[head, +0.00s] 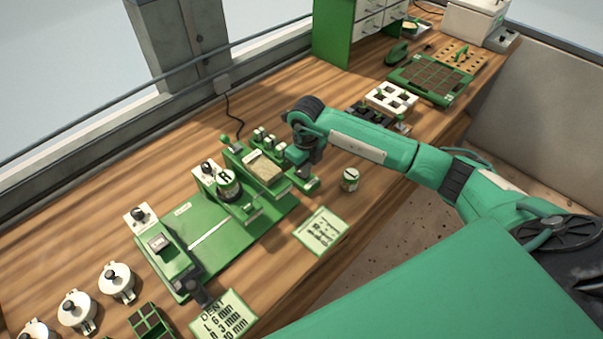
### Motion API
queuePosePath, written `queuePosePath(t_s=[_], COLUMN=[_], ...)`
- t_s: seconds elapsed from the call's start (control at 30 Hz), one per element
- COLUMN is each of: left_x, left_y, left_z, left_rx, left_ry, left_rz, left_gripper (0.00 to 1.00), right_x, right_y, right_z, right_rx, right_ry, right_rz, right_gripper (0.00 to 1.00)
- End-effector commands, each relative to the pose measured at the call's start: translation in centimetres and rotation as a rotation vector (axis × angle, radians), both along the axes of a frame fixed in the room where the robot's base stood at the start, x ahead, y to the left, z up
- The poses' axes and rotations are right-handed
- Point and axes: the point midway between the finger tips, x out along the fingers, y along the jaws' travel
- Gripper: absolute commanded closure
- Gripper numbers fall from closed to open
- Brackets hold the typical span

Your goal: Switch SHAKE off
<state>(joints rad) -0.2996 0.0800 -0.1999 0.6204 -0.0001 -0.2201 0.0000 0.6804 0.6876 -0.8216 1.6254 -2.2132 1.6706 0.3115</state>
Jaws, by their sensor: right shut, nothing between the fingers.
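The green tray seeder (228,235) stands on the wooden bench, left of the middle of the head view. A white panel with a black knob (207,168) stands at its back, and a second white panel with a black knob (139,212) stands at its left end. No SHAKE lettering is readable, and I cannot tell which control is SHAKE or how it is set. My right gripper (306,172) points down at the right end of the seeder, beside the tan-filled hopper (264,168). It is shut and empty; its fingertips are partly hidden. My left gripper is not in view.
A small labelled jar (349,180) and a printed card (322,232) lie right of the seeder. A DENT card (223,317), lidded white pots (117,281) and a green divided box (151,322) are in front. Green cell tray (431,80) stands farther back. Bare bench lies behind the seeder.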

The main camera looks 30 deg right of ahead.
Motion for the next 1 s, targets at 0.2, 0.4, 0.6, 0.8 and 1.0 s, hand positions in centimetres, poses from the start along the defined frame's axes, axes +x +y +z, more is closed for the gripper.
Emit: queuePosePath(t_s=[0.2,0.4,0.6,0.8,1.0], left_x=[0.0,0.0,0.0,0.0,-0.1], left_y=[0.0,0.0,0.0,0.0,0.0], left_z=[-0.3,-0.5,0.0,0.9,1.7], left_rx=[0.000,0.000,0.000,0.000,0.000], left_ry=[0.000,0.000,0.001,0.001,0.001], left_rz=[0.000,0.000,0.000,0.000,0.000], left_gripper=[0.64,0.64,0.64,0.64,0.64], right_x=[0.0,0.0,0.0,0.0,0.0], right_y=[0.0,0.0,0.0,0.0,0.0], right_z=[-0.4,-0.6,0.2,1.8,3.4], right_rx=[0.000,0.000,-0.001,-0.001,0.000], right_ry=[0.000,0.000,0.000,0.000,0.000], right_rz=[0.000,0.000,0.000,0.000,0.001], right_gripper=[1.00,1.00,1.00,1.00,1.00])
